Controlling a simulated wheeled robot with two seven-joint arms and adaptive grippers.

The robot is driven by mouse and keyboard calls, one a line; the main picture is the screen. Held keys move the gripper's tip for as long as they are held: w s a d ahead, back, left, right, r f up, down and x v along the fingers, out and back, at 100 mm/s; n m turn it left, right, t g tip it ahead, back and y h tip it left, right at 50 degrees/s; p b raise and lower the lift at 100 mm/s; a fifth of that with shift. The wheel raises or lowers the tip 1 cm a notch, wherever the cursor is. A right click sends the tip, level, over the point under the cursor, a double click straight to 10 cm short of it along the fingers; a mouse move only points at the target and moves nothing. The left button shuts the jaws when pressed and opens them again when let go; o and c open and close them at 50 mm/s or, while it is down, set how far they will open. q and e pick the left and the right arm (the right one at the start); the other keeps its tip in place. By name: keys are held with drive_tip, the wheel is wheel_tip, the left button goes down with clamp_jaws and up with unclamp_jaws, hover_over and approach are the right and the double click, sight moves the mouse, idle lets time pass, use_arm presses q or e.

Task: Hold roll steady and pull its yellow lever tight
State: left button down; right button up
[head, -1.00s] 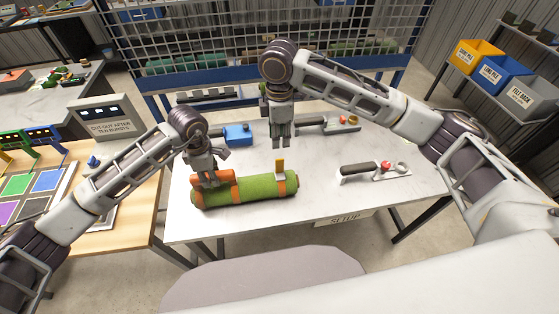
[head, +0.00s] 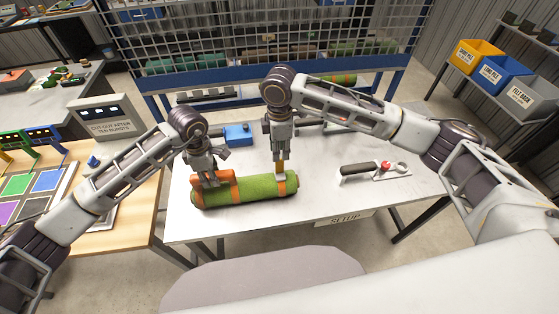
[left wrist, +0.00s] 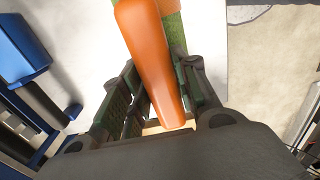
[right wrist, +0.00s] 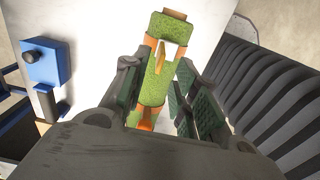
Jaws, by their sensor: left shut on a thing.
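The green turf roll (head: 258,189) lies on the white table with orange bands around it and an orange handle (left wrist: 150,55) at its left part. My left gripper (head: 210,183) is shut on that handle. The yellow lever (head: 281,169) stands up at the roll's right band. My right gripper (head: 281,160) points down right over the lever. In the right wrist view, the lever (right wrist: 160,58) shows between the spread fingers, and I see no clear contact. The lever's top is partly hidden by the gripper in the head view.
A tool with a black handle and red knob (head: 385,166) lies right of the roll on the table (head: 330,200). A blue device (head: 238,134) stands behind the roll. A mesh rack (head: 230,45) closes off the back. The table front is clear.

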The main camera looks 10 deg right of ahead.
sight(280, 166)
drive_tip(key=shift+f, duration=2.95)
drive_tip(key=shift+c, duration=0.2)
clamp_jaws()
